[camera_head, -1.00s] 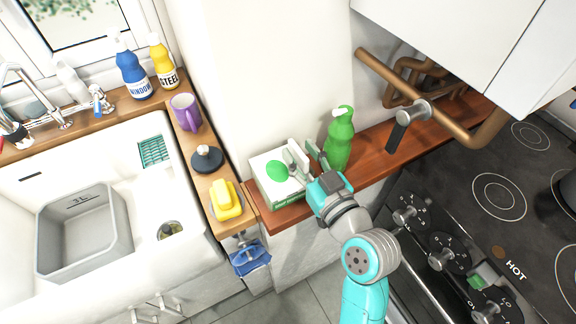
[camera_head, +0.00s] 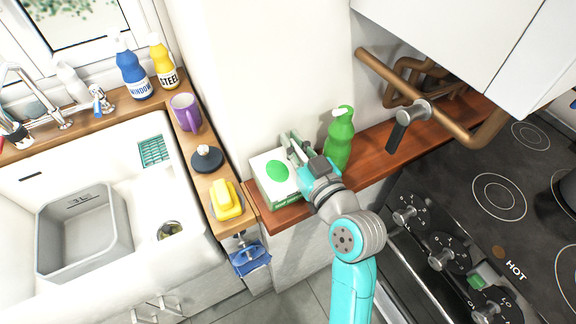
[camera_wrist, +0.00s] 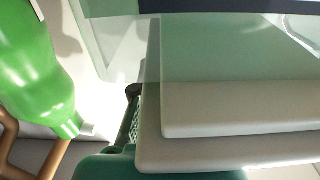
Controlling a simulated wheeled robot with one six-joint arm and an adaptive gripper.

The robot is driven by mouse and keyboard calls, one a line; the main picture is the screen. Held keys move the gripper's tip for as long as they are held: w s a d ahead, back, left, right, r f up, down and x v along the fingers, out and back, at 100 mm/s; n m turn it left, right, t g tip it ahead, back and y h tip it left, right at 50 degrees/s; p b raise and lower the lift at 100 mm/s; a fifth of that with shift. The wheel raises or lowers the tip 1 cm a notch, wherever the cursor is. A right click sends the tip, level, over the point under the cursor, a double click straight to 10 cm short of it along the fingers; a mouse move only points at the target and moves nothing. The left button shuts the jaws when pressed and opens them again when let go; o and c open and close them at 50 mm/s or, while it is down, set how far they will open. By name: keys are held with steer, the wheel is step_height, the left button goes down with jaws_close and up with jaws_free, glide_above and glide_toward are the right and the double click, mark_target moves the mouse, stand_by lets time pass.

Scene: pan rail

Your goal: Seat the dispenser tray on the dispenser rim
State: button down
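A white and green box (camera_head: 283,190) with a green oval on its top stands at the left end of the reddish wooden shelf. My gripper (camera_head: 297,148) is at the right rear of this box, close to its top. Its grey-green fingers look close together, and whether they grip anything is unclear. In the wrist view, pale flat slabs (camera_wrist: 235,152) with a greenish sheet above them fill the middle and right, very near the camera. I cannot tell for sure which piece is the dispenser tray or which is the dispenser rim.
A green bottle (camera_head: 339,140) stands just right of my gripper and also shows in the wrist view (camera_wrist: 35,65). A copper pipe rail (camera_head: 440,115) and the hob (camera_head: 490,185) are to the right. A yellow sponge (camera_head: 227,199) lies on the ledge to the left.

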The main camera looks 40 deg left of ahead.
steer(key=shift+r, duration=0.7)
stand_by(0.6)
steer(key=shift+r, duration=4.4)
